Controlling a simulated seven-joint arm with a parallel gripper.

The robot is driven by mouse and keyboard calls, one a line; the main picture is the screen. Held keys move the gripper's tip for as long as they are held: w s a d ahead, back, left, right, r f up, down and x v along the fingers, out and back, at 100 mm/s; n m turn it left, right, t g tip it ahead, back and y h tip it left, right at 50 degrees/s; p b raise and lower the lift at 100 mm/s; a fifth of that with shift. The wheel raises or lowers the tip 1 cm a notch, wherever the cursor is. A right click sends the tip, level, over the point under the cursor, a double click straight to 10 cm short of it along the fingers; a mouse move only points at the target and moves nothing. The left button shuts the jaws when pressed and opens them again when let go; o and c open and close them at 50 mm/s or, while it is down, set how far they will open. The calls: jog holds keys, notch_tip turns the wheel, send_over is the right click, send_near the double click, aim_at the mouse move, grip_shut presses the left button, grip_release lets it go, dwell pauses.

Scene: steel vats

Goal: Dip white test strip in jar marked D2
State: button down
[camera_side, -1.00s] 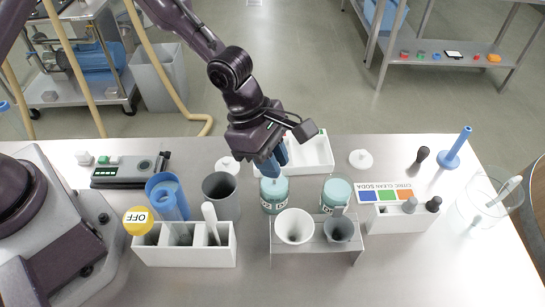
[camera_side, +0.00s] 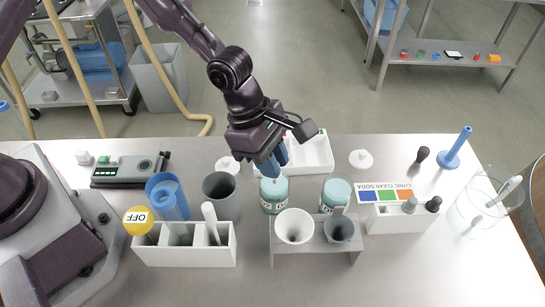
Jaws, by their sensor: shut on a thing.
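Two glass jars of pale teal liquid stand behind the small rack, a left jar (camera_side: 273,197) and a right jar (camera_side: 336,193). Both carry white labels with dark marks; the left label seems to read D2, but the print is tiny and turned. My gripper (camera_side: 271,166) points down with its blue fingers right over the left jar's mouth. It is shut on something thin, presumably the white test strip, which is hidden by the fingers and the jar. I cannot tell whether the strip touches the liquid.
A rack with a white cup (camera_side: 294,227) and a grey cup (camera_side: 339,229) stands just in front of the jars. A white tray (camera_side: 318,155) lies behind my gripper. A grey beaker (camera_side: 220,188) stands to the left, and a colour-marked box (camera_side: 397,214) to the right.

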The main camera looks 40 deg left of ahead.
dwell(0.3)
jog(key=shift+r, duration=4.4)
